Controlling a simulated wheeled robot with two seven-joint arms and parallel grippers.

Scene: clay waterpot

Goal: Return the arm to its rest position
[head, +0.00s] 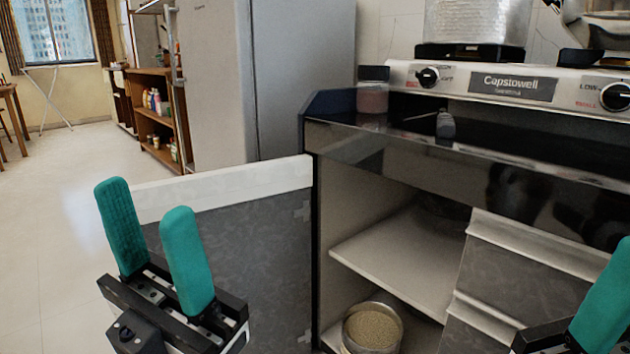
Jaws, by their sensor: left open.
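My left gripper (150,215) is at the lower left, with its two teal fingers pointing up and spread apart. Nothing is between them. In the picture it overlaps the left part of the open cabinet door (255,235); I cannot tell whether it touches. My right gripper (605,295) shows only in part at the lower right edge, with one teal finger and some black body. Its other finger is out of the frame.
The cabinet shelf (395,255) is bare at the front, with a round container (373,328) of grainy stuff below it. Grey panels (520,290) stand at the right. A stove (510,85) and jar (373,90) are above. Open floor (60,190) lies left.

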